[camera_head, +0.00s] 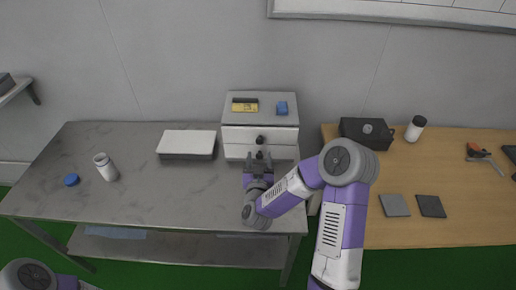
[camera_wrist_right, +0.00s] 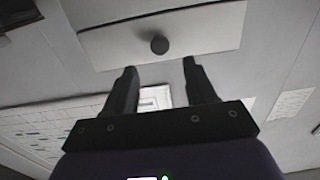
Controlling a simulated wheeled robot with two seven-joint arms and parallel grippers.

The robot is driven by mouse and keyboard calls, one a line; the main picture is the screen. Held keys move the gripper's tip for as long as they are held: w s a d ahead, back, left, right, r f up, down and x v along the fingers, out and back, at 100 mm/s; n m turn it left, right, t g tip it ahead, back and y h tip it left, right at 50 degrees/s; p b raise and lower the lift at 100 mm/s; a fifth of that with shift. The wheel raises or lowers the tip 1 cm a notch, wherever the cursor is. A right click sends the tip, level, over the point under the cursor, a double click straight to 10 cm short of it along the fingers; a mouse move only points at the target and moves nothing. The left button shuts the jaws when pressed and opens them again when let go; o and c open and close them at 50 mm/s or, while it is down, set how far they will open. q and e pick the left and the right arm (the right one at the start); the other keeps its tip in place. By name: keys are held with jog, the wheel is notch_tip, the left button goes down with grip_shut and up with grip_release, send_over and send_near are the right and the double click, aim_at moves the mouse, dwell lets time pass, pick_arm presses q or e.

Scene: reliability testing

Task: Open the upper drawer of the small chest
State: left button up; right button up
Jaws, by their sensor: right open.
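The small chest (camera_head: 261,107) is a pale box with a grey top, standing at the right end of the grey table. Its upper drawer (camera_head: 237,135) appears closed, with a dark round knob (camera_head: 260,139) at its middle. A second dark knob (camera_head: 260,154) is on the lower drawer (camera_head: 234,152). My right gripper (camera_head: 258,160) is open and empty in front of the chest, near the lower knob. In the right wrist view, one dark knob (camera_wrist_right: 159,45) on a pale drawer front (camera_wrist_right: 205,28) lies just beyond and between the open fingertips. My left gripper is out of view.
A wooden table (camera_head: 455,195) stands on the right.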

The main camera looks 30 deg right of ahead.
aim_at(260, 142)
jog(key=x, duration=0.7)
jog(key=shift+w+d+b, duration=0.1)
jog(key=shift+w+b, duration=0.2)
jog(key=shift+b, duration=0.1)
grip_shut()
